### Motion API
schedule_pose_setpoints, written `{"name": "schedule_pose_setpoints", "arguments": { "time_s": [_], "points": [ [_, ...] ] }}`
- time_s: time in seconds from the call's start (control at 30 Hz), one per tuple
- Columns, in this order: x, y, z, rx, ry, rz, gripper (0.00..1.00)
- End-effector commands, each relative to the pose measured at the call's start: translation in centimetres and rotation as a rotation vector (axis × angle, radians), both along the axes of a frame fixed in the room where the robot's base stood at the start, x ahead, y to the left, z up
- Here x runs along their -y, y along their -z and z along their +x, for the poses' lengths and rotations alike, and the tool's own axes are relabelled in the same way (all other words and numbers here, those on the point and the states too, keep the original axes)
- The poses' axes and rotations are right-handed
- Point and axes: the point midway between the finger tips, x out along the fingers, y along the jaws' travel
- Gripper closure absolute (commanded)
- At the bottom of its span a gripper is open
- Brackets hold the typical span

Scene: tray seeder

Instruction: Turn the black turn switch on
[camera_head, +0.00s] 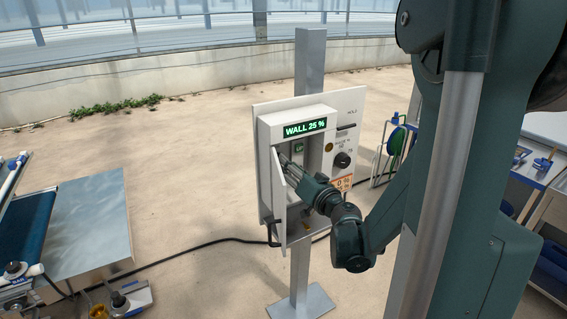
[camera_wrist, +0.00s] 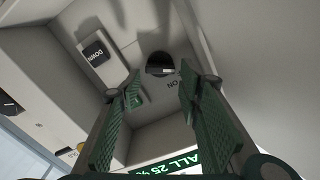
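A grey control box (camera_head: 265,128) with its door (camera_head: 279,190) swung open hangs on a post. My gripper (camera_head: 287,166) reaches into it. In the wrist view, a round black turn switch (camera_wrist: 159,62) with a small white mark is on the inner back wall, beside the lettering "ON". My gripper (camera_wrist: 158,88) is open, its two green ribbed fingers apart and pointing toward the switch. The switch lies beyond and roughly between the fingertips, with nothing held. Contact is not visible. In the head view my gripper and the door hide the switch.
A "DOWN" rocker (camera_wrist: 97,51) sits beside the switch. The display (camera_head: 305,128) reads "WALL 25 %". A separate black knob (camera_head: 342,160) is on the panel outside the box. The box walls and open door closely surround my gripper. A cable (camera_head: 215,241) runs along the floor.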

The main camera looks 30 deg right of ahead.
Motion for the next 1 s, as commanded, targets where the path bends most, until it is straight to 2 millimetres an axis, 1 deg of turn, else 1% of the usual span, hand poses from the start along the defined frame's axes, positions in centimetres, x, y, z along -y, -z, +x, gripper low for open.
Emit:
{"name": "schedule_pose_setpoints", "arguments": {
  "time_s": [0.03,0.1,0.3,0.5,0.73,0.77,0.8,0.9,1.0],
  "points": [
    [0.0,0.0,0.7,0.0,-0.001,0.0,0.65],
    [-0.1,0.0,1.6,0.0,-0.001,0.0,0.65],
    [0.0,0.0,3.4,0.0,0.0,0.0,0.65],
    [0.0,0.0,4.0,0.0,0.0,0.0,0.65],
    [0.0,0.0,4.0,0.0,0.0,0.0,0.65],
    [0.0,0.0,4.0,0.0,0.0,0.0,0.67],
    [0.0,0.0,4.0,0.0,0.0,0.0,0.73],
    [0.0,0.0,4.0,0.0,0.0,0.0,0.83],
    [0.0,0.0,4.0,0.0,0.0,0.0,0.83]
  ]
}}
